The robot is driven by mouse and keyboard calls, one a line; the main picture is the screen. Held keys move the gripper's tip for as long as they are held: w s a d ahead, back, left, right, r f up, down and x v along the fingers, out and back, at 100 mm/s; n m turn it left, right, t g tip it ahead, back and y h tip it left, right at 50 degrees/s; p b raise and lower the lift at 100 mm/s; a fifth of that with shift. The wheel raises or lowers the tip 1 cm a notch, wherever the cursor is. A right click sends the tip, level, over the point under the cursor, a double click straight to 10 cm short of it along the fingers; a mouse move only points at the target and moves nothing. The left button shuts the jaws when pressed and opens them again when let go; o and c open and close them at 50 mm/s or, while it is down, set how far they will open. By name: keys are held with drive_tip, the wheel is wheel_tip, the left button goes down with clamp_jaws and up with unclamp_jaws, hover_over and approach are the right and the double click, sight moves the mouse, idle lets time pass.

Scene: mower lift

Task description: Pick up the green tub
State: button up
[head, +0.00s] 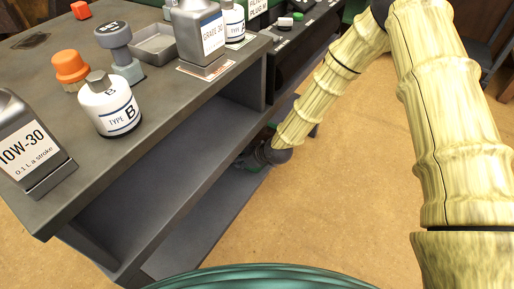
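I cannot make out a green tub for certain. My arm reaches down past the right end of the grey workbench (165,150), and my gripper (250,160) is low beside the lower shelf (205,205). The gripper is small, dark and partly lost in shadow, so I cannot tell whether its fingers are open or shut. A dull green patch shows around the fingers, but I cannot tell whether it is a tub or part of the gripper.
The tan floor (340,200) to the right is clear.

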clamp_jaws()
